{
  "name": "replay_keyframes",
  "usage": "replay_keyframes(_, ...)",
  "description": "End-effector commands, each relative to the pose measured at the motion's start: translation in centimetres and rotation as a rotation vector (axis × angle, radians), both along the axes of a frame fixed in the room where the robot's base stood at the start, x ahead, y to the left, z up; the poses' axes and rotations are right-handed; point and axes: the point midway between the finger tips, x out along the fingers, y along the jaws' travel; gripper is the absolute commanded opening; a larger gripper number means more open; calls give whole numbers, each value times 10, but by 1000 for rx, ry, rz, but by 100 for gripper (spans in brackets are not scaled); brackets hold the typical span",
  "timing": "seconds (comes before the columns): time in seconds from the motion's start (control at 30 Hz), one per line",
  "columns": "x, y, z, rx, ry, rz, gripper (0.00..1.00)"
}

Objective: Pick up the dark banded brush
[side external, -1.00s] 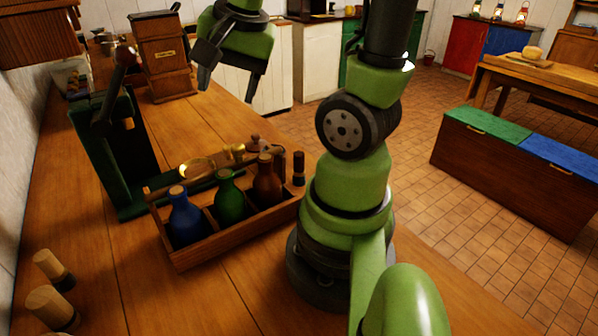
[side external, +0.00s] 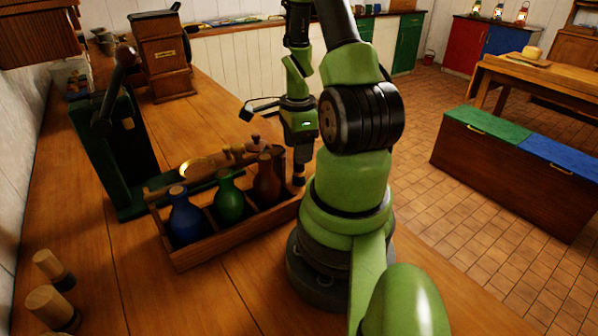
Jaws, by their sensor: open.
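A small dark upright piece with a paler band, which looks like the dark banded brush (side external: 299,181), stands at the right end of the wooden bottle carrier (side external: 180,262). Only its lower part shows; my gripper hides the rest. My gripper (side external: 302,160) points down over it, with its fingers at its upper part. The jaws are open. From this side I cannot tell whether the brush is between the fingers or behind them, or whether they touch it.
The carrier holds a blue bottle (side external: 185,219), a green bottle (side external: 229,198) and a brown bottle (side external: 267,181) close to my gripper. A green press-like device (side external: 112,150) and a wooden grinder (side external: 160,60) stand beyond. The front counter is largely clear.

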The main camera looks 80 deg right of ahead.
Motion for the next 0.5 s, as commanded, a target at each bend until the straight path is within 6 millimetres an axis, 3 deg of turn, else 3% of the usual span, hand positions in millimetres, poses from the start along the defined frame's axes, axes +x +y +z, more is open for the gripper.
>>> replay_keyframes(0.5,-3,1,-52,2,0,1,60)
